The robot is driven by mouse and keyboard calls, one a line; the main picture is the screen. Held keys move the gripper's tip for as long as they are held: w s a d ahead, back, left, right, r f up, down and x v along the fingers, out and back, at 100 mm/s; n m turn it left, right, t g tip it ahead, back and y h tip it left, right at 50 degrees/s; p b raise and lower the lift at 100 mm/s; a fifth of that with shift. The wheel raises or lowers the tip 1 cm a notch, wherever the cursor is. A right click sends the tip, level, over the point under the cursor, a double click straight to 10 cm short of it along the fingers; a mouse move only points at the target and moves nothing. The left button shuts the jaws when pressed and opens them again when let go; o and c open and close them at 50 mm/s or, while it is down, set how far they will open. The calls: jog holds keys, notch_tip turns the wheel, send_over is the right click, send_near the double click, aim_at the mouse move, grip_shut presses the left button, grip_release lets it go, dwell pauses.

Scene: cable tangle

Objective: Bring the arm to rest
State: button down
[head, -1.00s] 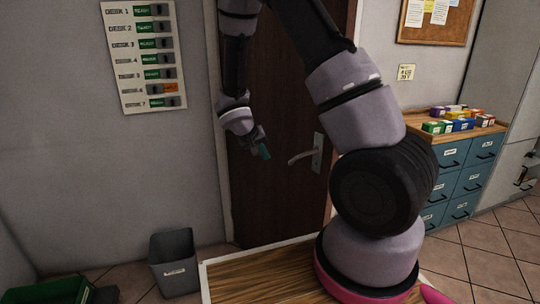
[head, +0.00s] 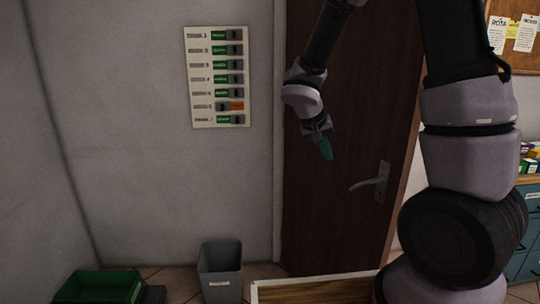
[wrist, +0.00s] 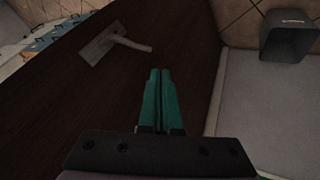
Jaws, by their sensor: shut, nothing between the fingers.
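My gripper (head: 326,152) hangs from my raised arm in front of the dark brown door (head: 340,215) in the head view. Its fingers point down and slightly to the right, above and left of the door handle (head: 372,183). In the wrist view the two green fingers (wrist: 158,85) lie side by side, shut with nothing between them. The door handle also shows in the wrist view (wrist: 128,43), up and left of the fingertips and apart from them.
A label board (head: 216,77) hangs on the grey wall. A grey bin (head: 220,272) and a green crate (head: 98,287) stand on the floor at lower left. A wooden top (head: 315,291) lies at the bottom. Blue drawers (head: 525,230) and a cork board (head: 515,28) are at right.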

jog(key=s+d+r+m+t+y, duration=0.1)
jog(key=s+r+t+y, duration=0.2)
jog(key=s+r, duration=1.5)
notch_tip(320, 180, up, 2)
jog(key=y, duration=0.4)
jog(key=shift+y, duration=0.3)
